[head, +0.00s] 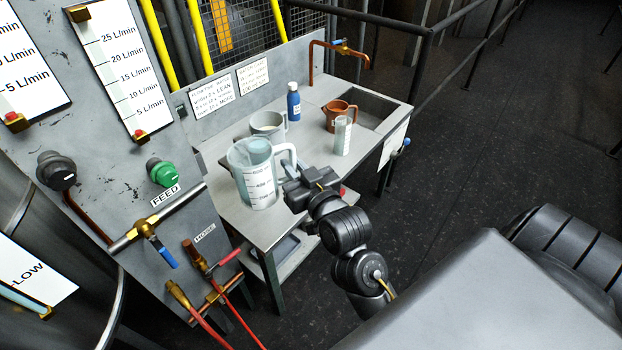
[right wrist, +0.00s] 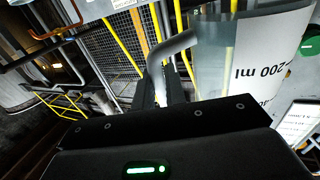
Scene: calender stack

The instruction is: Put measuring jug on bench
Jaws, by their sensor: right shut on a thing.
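The measuring jug (head: 254,173) is a large clear jug with dark scale marks and a pale handle on its right side. In the head view it is upright over the near left part of the grey bench (head: 231,211). I cannot tell whether its base touches the bench top. My right gripper (head: 290,172) is shut on the jug's handle. In the right wrist view the jug (right wrist: 262,60) fills the upper right, and its handle runs down between my fingers (right wrist: 160,88). My left gripper is not in view.
A sink (head: 363,108) is at the bench's right end. A panel with valves (head: 160,175) stands close on the left.

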